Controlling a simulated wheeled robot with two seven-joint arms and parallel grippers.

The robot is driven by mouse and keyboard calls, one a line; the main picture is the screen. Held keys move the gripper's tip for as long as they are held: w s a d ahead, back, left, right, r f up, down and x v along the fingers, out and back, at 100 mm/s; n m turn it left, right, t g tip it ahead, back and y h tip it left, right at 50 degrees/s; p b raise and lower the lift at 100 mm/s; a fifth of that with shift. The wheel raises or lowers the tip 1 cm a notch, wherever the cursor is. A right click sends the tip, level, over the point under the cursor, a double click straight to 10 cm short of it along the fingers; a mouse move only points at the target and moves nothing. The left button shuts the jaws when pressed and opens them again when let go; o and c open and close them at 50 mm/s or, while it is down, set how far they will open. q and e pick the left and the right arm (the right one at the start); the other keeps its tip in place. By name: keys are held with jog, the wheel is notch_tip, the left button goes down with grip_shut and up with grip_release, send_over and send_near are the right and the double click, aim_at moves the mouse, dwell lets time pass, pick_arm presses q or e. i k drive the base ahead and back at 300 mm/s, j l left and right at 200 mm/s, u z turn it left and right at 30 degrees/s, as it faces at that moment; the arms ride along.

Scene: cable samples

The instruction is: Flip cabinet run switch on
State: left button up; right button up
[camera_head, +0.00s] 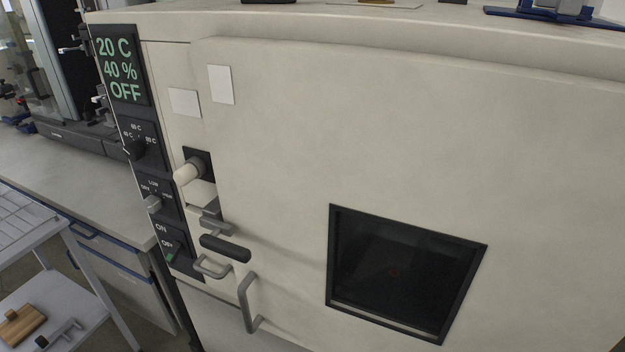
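The beige cabinet (300,120) fills most of the head view. Its dark display (120,67) reads 20 C, 40 % and OFF in green. Below it are a temperature knob (134,149) and a grey humidity knob (153,204). The run switch (171,252) sits lowest on the panel, marked ON above and OFF below. Neither of my grippers shows in this view.
A black latch handle (225,247), a grey pull handle (247,303) and a pale round plug (188,171) stick out near the switch. The door has a dark window (400,275).

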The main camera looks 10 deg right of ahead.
aim_at(173, 253)
jog(key=j+z, duration=0.35)
jog(key=k+j+z, duration=0.1)
jog(key=z, duration=0.3)
jog(key=k+j+z, duration=0.15)
jog(key=k+j, duration=0.2)
jog(key=j, duration=0.3)
jog(key=k+j+z, duration=0.15)
jog(key=k+j, duration=0.25)
jog(key=j, duration=0.15)
jog(key=k+j+z, duration=0.15)
jog(key=k+j, duration=0.3)
jog(key=j, duration=0.1)
